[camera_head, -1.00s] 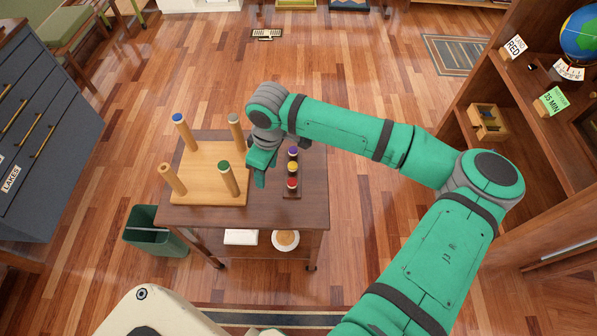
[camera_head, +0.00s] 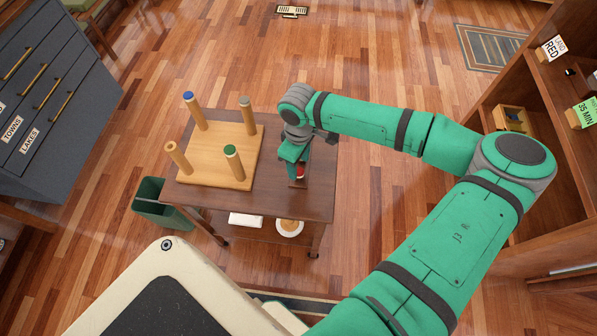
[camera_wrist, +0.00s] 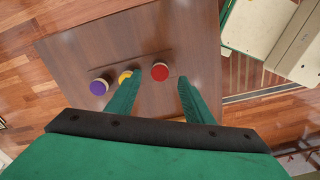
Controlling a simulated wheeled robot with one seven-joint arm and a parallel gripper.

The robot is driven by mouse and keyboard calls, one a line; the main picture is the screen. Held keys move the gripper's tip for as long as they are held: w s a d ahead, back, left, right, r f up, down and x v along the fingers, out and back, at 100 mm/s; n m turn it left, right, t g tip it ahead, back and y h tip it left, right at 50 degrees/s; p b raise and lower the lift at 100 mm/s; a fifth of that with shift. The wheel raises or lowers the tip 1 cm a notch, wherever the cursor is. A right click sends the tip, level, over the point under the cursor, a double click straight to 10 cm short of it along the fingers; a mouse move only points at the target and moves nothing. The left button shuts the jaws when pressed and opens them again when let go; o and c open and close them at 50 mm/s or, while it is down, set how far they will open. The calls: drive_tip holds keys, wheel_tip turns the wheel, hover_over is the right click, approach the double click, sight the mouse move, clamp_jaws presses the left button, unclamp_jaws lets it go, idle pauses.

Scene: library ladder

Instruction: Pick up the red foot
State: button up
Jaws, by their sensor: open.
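The red foot (camera_wrist: 160,71) is a round red-topped piece standing on the dark table in the wrist view. In the head view the red foot (camera_head: 300,172) shows partly behind my gripper (camera_head: 297,160). In the wrist view my gripper (camera_wrist: 158,92) is open and empty, its two green fingers reaching toward the row, with the red top between the finger directions and a little beyond the tips. A yellow piece (camera_wrist: 124,77) is partly hidden by the left finger. A purple piece (camera_wrist: 99,87) stands further left. In the head view my gripper hides the purple and yellow pieces.
An upturned wooden stool (camera_head: 215,165) with several legs stands on the left of the table (camera_head: 265,203); its legs have blue, green and bare tops. A green bin (camera_head: 150,200) is left of the table. A shelf unit (camera_head: 560,140) stands right, grey drawers (camera_head: 55,90) left.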

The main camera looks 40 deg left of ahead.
sight(299, 171)
drive_tip(key=shift+f, duration=1.75)
drive_tip(key=c, duration=1.1)
drive_tip(key=shift+r, duration=0.15)
